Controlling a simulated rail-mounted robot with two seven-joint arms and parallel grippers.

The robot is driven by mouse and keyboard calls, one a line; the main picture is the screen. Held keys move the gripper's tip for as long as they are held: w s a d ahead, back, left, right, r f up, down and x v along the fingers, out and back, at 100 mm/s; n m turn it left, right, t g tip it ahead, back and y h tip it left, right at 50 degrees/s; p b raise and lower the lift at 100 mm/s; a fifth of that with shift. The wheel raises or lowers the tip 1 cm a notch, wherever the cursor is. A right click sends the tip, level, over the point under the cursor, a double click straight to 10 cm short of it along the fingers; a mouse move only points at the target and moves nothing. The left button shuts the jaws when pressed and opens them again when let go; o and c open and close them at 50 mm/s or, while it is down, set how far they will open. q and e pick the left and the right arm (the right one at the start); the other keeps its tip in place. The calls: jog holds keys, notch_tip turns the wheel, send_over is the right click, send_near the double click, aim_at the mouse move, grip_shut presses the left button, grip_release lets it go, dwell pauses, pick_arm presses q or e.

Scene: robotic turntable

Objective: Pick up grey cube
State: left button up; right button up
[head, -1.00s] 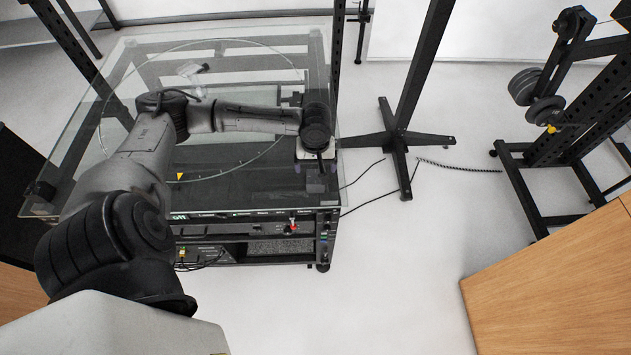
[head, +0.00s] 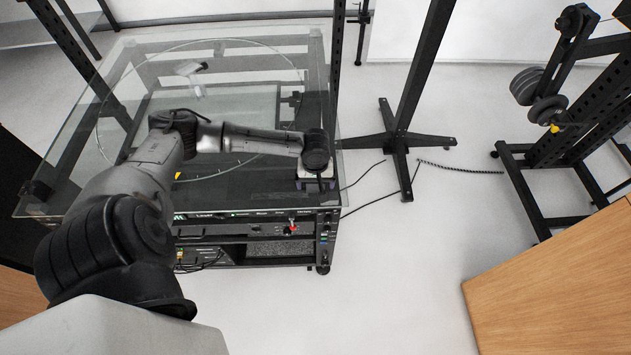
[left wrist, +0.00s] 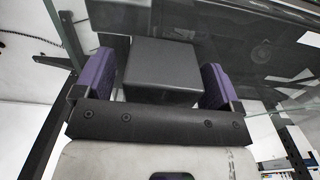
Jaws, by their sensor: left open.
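The grey cube (left wrist: 161,66) is dark and sits in the middle of the left wrist view, between the two purple fingers of my left gripper (left wrist: 157,72). The gripper is open, with one finger on each side of the cube, and a gap shows beside it. I cannot tell how far the fingers reach down along the cube. In the head view my left gripper (head: 316,182) is low at the right front corner of the glass table, and the cube is hidden there by the arm. My right gripper is not in view.
The glass-topped turntable table (head: 235,196) stands on a rack of equipment (head: 250,228). A black stand (head: 398,140) is on the floor to its right. A wooden surface (head: 560,285) is at the lower right.

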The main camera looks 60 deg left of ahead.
pick_arm(q)
jog(key=shift+f, duration=0.1)
jog(key=shift+c, duration=0.3)
jog(key=c, duration=1)
jog(key=shift+c, duration=0.2)
